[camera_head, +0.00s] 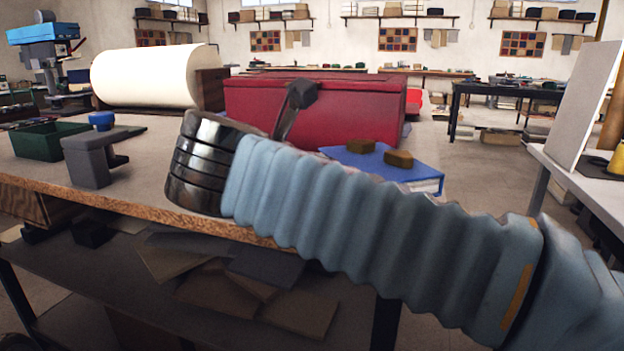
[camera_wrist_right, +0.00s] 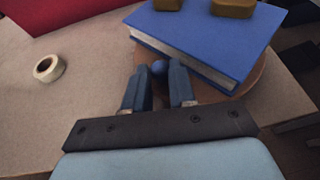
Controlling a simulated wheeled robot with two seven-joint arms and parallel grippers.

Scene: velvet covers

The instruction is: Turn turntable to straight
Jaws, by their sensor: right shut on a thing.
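The turntable (camera_wrist_right: 255,84) is a brown round disc, mostly hidden under a blue book (camera_wrist_right: 207,35). The book, with two brown blocks (camera_wrist_right: 233,7) on top, lies at a slant in the right wrist view. In the head view the book (camera_head: 421,171) is partly covered by my right arm. My left gripper is not in view.
A roll of tape (camera_wrist_right: 48,68) lies left on the workbench (camera_head: 150,190). A red chest (camera_head: 340,105) stands behind the book. A white roll (camera_head: 150,75), a green bin (camera_head: 48,141) and a grey clamp-like tool (camera_head: 90,158) stand at left.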

